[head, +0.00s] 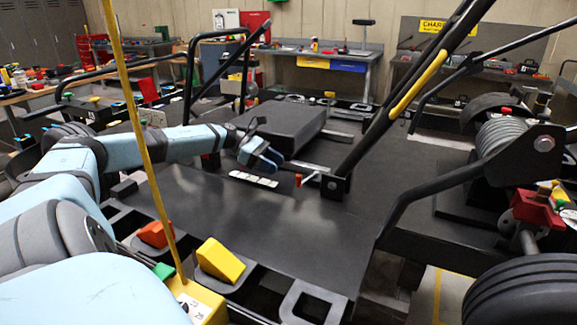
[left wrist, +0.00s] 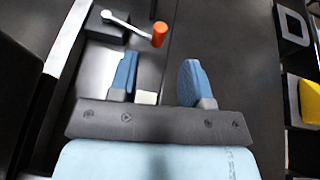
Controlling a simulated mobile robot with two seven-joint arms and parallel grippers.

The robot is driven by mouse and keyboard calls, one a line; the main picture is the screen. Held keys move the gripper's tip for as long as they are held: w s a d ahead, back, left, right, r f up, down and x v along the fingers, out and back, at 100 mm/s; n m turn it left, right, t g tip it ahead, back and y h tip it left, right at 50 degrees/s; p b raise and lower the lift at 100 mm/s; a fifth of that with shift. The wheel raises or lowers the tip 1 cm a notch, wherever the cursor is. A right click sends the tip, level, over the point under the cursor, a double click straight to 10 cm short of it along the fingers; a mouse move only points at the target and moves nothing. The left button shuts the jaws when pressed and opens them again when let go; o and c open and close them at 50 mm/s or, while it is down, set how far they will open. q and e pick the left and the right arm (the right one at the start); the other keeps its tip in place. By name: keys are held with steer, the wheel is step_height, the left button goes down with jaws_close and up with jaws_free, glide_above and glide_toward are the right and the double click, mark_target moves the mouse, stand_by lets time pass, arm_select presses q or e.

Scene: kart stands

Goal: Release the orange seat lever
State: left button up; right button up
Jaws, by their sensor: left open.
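The orange seat lever (head: 298,180) stands on the dark kart floor beside the foot of a black bar in the head view. In the left wrist view, its orange knob (left wrist: 160,35) sits at the end of a thin silver arm that comes from a dark block (left wrist: 106,27). My left gripper (head: 265,158) is to the left of the lever in the head view. Its two blue fingers (left wrist: 159,68) are apart and empty in the left wrist view. The knob is just beyond the fingertips, apart from both. My right gripper is in neither view.
A black box-like seat (head: 283,124) lies behind the gripper. A yellow pedal (head: 220,261) and an orange-red pedal (head: 156,234) are at the front. A thin yellow pole (head: 139,125) crosses before my left arm. Black frame bars rise on the right.

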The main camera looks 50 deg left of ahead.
arm_select(q)
steer(key=v, duration=0.6)
steer(key=shift+s+a, duration=0.15)
steer(key=shift+a, duration=0.15)
steer(key=shift+r, duration=0.15)
